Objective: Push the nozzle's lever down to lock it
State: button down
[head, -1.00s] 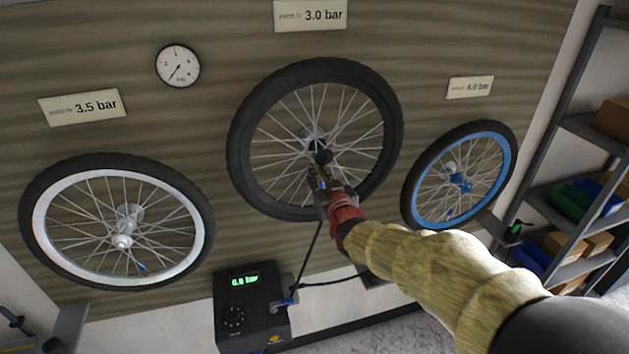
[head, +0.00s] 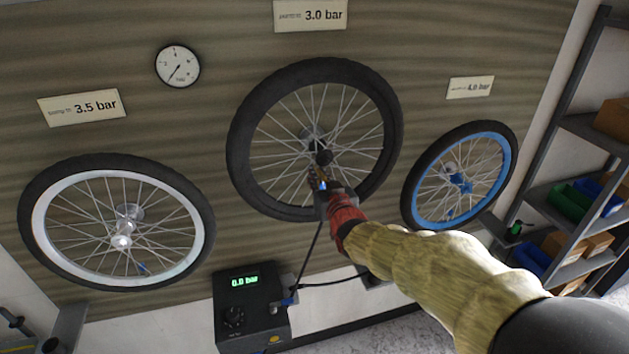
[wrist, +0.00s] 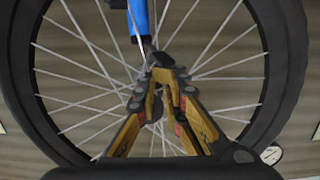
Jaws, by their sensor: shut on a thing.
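The blue nozzle (wrist: 140,18) is at the top of the wrist view, in front of the middle wheel's spokes. Its upper part is cut off by the frame. In the head view only a small blue patch of the nozzle (head: 323,187) shows beside my gripper. My gripper (wrist: 164,68) has its yellow fingers drawn together at the tips, around a small dark piece at the nozzle's end. This looks like the lever, but the fingertips hide most of it. In the head view my gripper (head: 319,178) is just below the hub of the middle wheel (head: 243,165).
A black pump box (head: 250,318) reading 0.0 bar stands below, with a black hose (head: 310,252) rising to the nozzle. A white-rimmed wheel (head: 40,235) hangs left and a blue-rimmed wheel (head: 413,195) right. A round gauge (head: 178,66) is on the wall panel.

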jog(key=shift+f, duration=0.2)
jog(key=shift+f+b, duration=1.5)
jog(key=shift+b, duration=0.2)
jog(key=shift+r, duration=0.1)
jog(key=s+a+r+b, duration=0.1)
jog(key=s+a+b, duration=0.1)
jog(key=s, duration=0.6)
jog(key=shift+s+a, duration=0.25)
jog(key=shift+a, duration=0.2)
